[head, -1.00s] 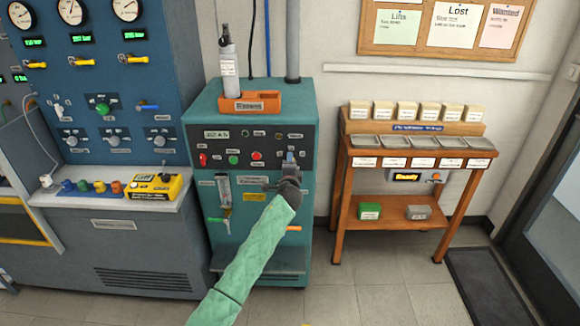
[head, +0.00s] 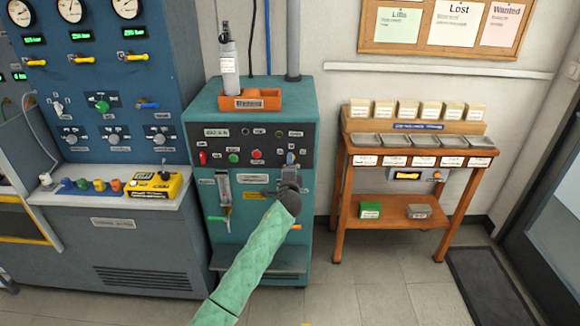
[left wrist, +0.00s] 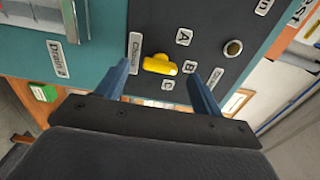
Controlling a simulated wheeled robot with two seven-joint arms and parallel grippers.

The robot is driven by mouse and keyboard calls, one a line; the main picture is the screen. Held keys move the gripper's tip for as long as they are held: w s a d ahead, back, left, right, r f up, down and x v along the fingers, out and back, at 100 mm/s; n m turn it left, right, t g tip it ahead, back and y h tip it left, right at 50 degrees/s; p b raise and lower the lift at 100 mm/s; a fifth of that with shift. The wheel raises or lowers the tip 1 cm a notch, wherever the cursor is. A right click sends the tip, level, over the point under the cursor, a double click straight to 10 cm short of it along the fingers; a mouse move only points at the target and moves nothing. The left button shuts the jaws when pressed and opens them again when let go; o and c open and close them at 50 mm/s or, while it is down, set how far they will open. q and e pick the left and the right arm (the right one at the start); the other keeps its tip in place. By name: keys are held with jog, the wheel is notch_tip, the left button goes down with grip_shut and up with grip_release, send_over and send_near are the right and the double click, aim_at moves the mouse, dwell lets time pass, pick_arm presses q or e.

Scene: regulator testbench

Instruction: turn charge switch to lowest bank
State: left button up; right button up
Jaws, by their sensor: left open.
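The charge switch is a yellow knob (left wrist: 158,65) on a dark panel in the left wrist view, beside a label reading Charge. Letter labels A, B and C stand around it, and its paler end points towards B. My left gripper (left wrist: 161,74) is open, with one blue finger on each side of the knob. Whether the fingers touch it I cannot tell. In the head view my left gripper (head: 290,172) is at the right of the teal cabinet's dark panel (head: 215,151), and it hides the knob there.
The teal cabinet (head: 285,215) also carries red and green buttons and a gauge tube. An orange tray (head: 262,99) with a bottle stands on top. A blue console (head: 135,235) is at left. A wooden stand (head: 338,190) is at right, with bare floor in front.

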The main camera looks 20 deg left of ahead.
pick_arm(q)
jog(key=shift+b+v, duration=0.4)
jog(key=shift+v, duration=1.8)
pick_arm(e)
jog(key=shift+w+a+r, duration=0.1)
jog(key=shift+r, duration=1.05)
jog(key=shift+a+r, duration=0.1)
jog(key=shift+r, duration=1)
pick_arm(q)
jog(key=s+d+f+n+g+h, duration=0.2)
jog(key=s+f, duration=1)
jog(key=s, duration=0.7)
jog(key=s+d+f+n+g+h, duration=0.2)
jog(key=s+d+f+n+g, duration=0.3)
jog(key=s, duration=1.4)
jog(key=s+d+f+n+g+h, duration=0.2)
jog(key=s+f+n+g, duration=0.3)
jog(key=s+f, duration=1.4)
jog(key=d+g, duration=0.1)
jog(key=g, duration=0.3)
jog(key=shift+d+n, duration=0.25)
jog(key=shift+n, duration=0.15)
pick_arm(e)
jog(key=shift+f, duration=0.1)
